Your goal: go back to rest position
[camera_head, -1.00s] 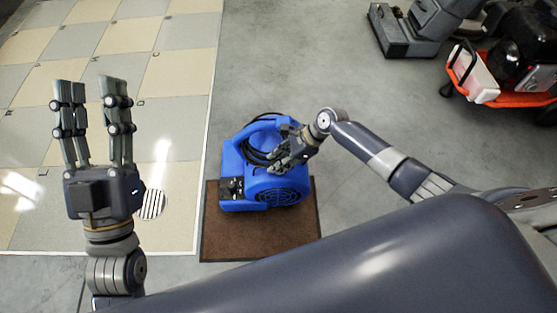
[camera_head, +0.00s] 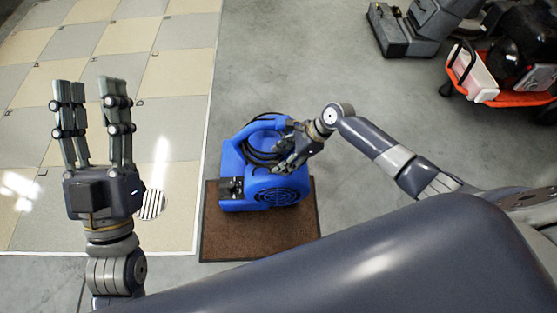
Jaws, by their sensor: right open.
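My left gripper (camera_head: 92,90) points up the picture over the tiled floor, its fingers spread apart with nothing between them. My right gripper (camera_head: 279,163) hangs over the blue blower (camera_head: 235,160), its fingers in front of the blower's right side and black cable. Its fingers look apart and hold nothing that I can see. Whether they touch the blower I cannot tell. The blower stands upright on a brown mat (camera_head: 258,243).
A glossy tiled floor (camera_head: 180,60) fills the left, with a striped disc (camera_head: 152,204) beside my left gripper. Grey concrete (camera_head: 300,60) is clear behind the blower. A grey machine (camera_head: 400,38) and an orange-framed machine (camera_head: 520,98) stand at the upper right.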

